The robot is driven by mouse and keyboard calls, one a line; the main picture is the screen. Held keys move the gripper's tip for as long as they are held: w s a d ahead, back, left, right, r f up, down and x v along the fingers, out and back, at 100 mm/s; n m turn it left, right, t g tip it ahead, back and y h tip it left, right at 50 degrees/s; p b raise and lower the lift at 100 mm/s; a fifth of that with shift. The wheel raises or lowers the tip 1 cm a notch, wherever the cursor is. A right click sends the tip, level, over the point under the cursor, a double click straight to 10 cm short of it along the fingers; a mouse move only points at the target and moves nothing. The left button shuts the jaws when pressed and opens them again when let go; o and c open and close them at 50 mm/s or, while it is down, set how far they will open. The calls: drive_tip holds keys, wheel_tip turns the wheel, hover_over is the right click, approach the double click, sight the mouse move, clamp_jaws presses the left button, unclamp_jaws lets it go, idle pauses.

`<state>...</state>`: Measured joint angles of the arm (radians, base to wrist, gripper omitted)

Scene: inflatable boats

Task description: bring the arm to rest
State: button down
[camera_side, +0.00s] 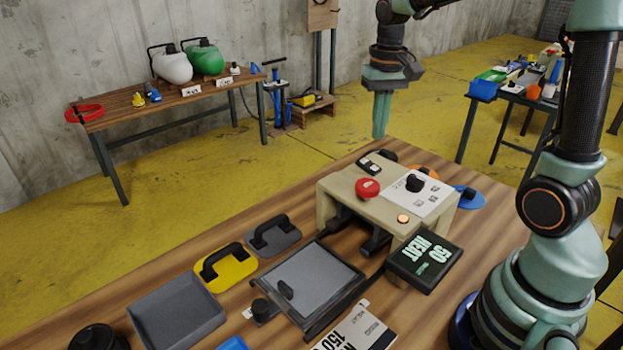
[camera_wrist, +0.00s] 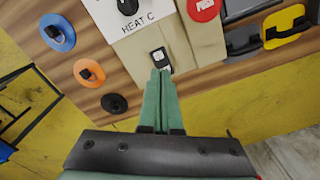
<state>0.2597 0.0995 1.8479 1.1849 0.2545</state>
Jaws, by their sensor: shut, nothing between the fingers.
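My gripper (camera_side: 381,115) hangs in the air above the far edge of the wooden table, pointing down, with its pale green fingers shut and nothing between them. In the wrist view the closed fingers (camera_wrist: 158,90) reach up from the dark palm. Their tips appear just below a small black-and-white switch on the beige control box (camera_wrist: 203,40). The side view shows the gripper higher than and behind that box (camera_side: 340,190), apart from it.
The box carries a red button (camera_side: 367,187) and a black knob (camera_side: 415,183). A black display (camera_side: 425,260), a hinged grey plate (camera_side: 300,281), a yellow handled pad (camera_side: 226,268) and a grey tray (camera_side: 177,310) crowd the table. Open floor lies beyond.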

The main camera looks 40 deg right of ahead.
drive_tip(key=s+a+r+n+t, duration=0.3)
drive_tip(key=s+a+n+t, duration=0.2)
drive_tip(key=s+a, duration=0.3)
drive_tip(key=shift+s+a+r+n+t, duration=0.2)
drive_tip(key=shift+a+n+t, duration=0.15)
drive_tip(key=shift+a, duration=0.55)
